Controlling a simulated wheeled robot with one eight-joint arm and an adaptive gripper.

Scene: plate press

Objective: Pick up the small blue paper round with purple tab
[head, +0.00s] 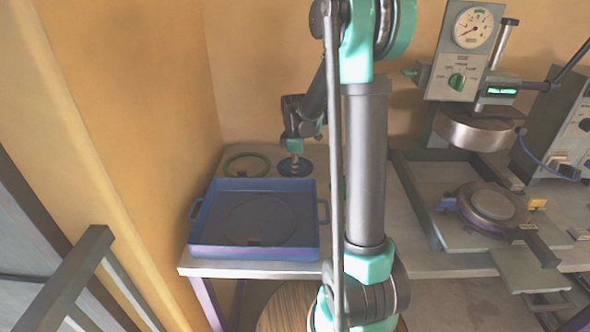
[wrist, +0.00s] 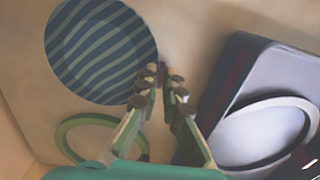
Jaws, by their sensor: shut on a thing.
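The small blue paper round (wrist: 100,50), dark with wavy stripes, fills the upper left of the wrist view. Its purple tab (wrist: 162,69) shows at my fingertips. My gripper (wrist: 163,85) is shut on the tab, at the edge of the round. In the head view the round (head: 306,168) is a dark disc on the table behind the blue tray, with my gripper (head: 294,166) over it. My fingers hide part of the tab. I cannot tell whether the round is lifted off the table.
A green ring (head: 229,172) lies left of the round. The blue tray (head: 254,253) with a thin ring inside stands in front; its wall is close to my gripper in the wrist view (wrist: 226,85). The press (head: 473,133) stands at the right. A wall is behind.

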